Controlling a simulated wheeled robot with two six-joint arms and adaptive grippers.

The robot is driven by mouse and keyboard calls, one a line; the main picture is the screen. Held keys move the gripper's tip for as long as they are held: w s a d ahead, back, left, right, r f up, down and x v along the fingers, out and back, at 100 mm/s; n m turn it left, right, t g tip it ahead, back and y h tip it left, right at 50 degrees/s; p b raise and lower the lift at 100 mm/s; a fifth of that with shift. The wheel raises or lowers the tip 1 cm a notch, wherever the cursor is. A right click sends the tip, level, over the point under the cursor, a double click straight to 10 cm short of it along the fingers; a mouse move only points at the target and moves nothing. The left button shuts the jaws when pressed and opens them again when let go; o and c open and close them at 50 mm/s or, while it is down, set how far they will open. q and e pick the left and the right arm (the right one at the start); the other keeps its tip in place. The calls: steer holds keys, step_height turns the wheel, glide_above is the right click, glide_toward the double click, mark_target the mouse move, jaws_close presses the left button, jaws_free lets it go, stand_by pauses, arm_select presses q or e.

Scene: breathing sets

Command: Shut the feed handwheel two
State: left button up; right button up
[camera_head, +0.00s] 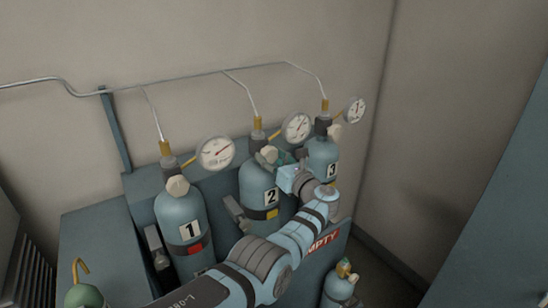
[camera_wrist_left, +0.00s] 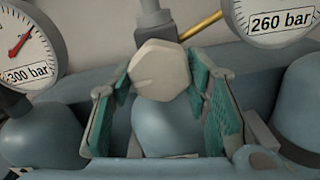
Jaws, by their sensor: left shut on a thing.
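Cylinder two (camera_head: 258,190), blue with a "2" label, stands in the middle of the row. Its feed handwheel (camera_head: 268,153) is a pale, faceted knob on the valve front, partly hidden by my gripper. My left gripper (camera_head: 277,157) reaches it from the lower right. In the left wrist view the handwheel (camera_wrist_left: 160,69) sits between the teal finger pads of my left gripper (camera_wrist_left: 161,76), which is shut on it. A light line marks the knob's face. My right gripper is not in view.
Cylinder one (camera_head: 180,215) stands left and cylinder three (camera_head: 322,157) right, close beside. Dial gauges (camera_head: 217,152) stick out by the valves, and thin pipes rise behind. An "EMPTY" sign (camera_head: 322,242) and a smaller cylinder (camera_head: 340,287) are low right.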

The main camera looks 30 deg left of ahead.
arm_select(q)
steer(key=m, duration=0.3)
steer(key=shift+a+r+m, duration=0.1)
steer(key=shift+r+m, duration=0.15)
steer(key=shift+m, duration=0.05)
steer(key=m, duration=0.3)
steer(key=shift+s+m, duration=0.15)
steer(key=shift+m, duration=0.15)
steer(key=m, duration=0.6)
steer(key=shift+r+m, duration=0.15)
steer(key=shift+m, duration=0.15)
steer(key=o, duration=1.1)
steer(key=shift+a, duration=0.15)
steer(key=shift+o, duration=0.3)
